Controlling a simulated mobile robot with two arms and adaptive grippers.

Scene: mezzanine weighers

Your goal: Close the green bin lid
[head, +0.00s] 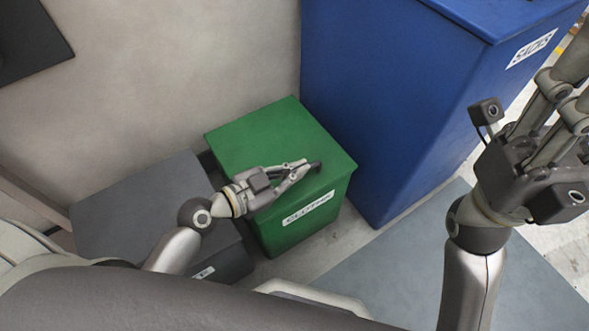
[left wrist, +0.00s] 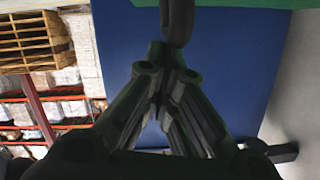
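The green bin (head: 310,225) stands against the pale wall, with a white label on its front. Its green lid (head: 262,135) lies flat over the top, looking closed; any small gap is too fine to tell. A dark handle (head: 317,167) sticks out near the lid's front right part. My left gripper (head: 304,168) is over the lid, its fingertips together at the handle. In the left wrist view the handle (left wrist: 177,22) hangs by the tips; I cannot tell whether they pinch it. My right gripper (head: 572,85) is raised at the right, its tips cut off.
A tall blue bin (head: 390,110) stands right behind the green one. A low grey bin (head: 145,205) stands to its left. A grey mat (head: 420,260) covers the floor at the front right. Shelves with a pallet (left wrist: 32,40) show far off in the left wrist view.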

